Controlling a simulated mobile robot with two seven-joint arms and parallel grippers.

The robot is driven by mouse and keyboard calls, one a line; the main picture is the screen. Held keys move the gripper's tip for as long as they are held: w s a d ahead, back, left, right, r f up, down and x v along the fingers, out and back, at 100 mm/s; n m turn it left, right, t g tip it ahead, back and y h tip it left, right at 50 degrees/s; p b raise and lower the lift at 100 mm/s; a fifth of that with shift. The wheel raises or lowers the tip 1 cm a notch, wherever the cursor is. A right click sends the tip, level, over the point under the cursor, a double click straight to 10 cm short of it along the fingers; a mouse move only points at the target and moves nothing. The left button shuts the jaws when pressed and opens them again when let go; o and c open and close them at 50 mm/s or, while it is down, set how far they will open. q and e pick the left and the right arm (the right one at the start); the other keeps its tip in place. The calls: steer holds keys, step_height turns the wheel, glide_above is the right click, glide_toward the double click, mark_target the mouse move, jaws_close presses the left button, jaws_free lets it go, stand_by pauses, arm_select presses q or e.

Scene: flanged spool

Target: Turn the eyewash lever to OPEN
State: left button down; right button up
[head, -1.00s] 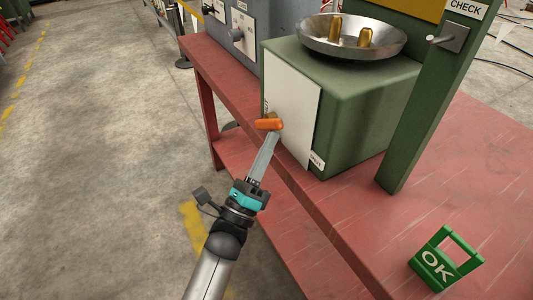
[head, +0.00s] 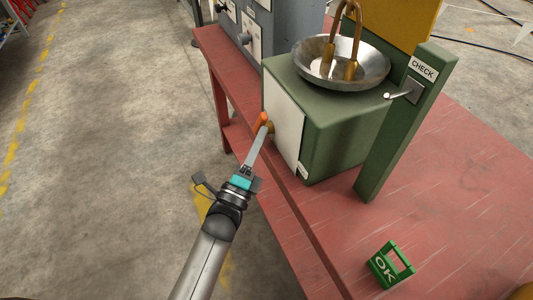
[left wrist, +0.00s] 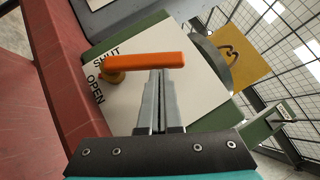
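The orange lever (head: 261,121) sits on a brass hub at the white front panel (head: 284,128) of the green box. In the left wrist view the lever (left wrist: 150,61) reaches right from its hub (left wrist: 112,75), beside the words SHUT and OPEN on the panel's left edge. I cannot tell which word it is set to. My left gripper (head: 266,132) has its fingers together, tips at the lever's near side, apparently touching it; they (left wrist: 158,74) do not wrap it. Brownish-gold arcs (head: 346,25) rise over the steel bowl (head: 310,60). My right gripper is not in view.
A green post (head: 392,140) with a CHECK label and a small metal handle stands right of the box. A green OK block (head: 384,268) lies on the red bench (head: 450,190). A grey cabinet (head: 284,32) stands behind. The floor on the left is clear.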

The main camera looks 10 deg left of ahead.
mark_target(258, 118)
arm_select(q)
steer(key=r+n+p, duration=0.1)
steer(key=p, duration=0.1)
steer(key=w+a+n+g+y+p, duration=0.1)
steer(key=p, duration=0.2)
steer(key=r+n+g+p, duration=0.1)
steer(key=p, duration=0.1)
steer(key=shift+w+a+r+y+p, duration=0.2)
steer(key=shift+w+r+y+p, duration=0.1)
steer(key=shift+w+p, duration=0.05)
steer(key=shift+w+a+n+g, duration=0.25)
steer(key=shift+w+n+g, duration=0.1)
steer(key=shift+n+g, duration=0.05)
steer(key=shift+w+r, duration=0.1)
steer(key=shift+w, duration=0.05)
steer(key=s+a+f, duration=0.1)
steer(key=s+a, duration=0.1)
steer(key=s, duration=1.3)
steer(key=shift+a, duration=0.25)
steer(key=shift+f, duration=0.1)
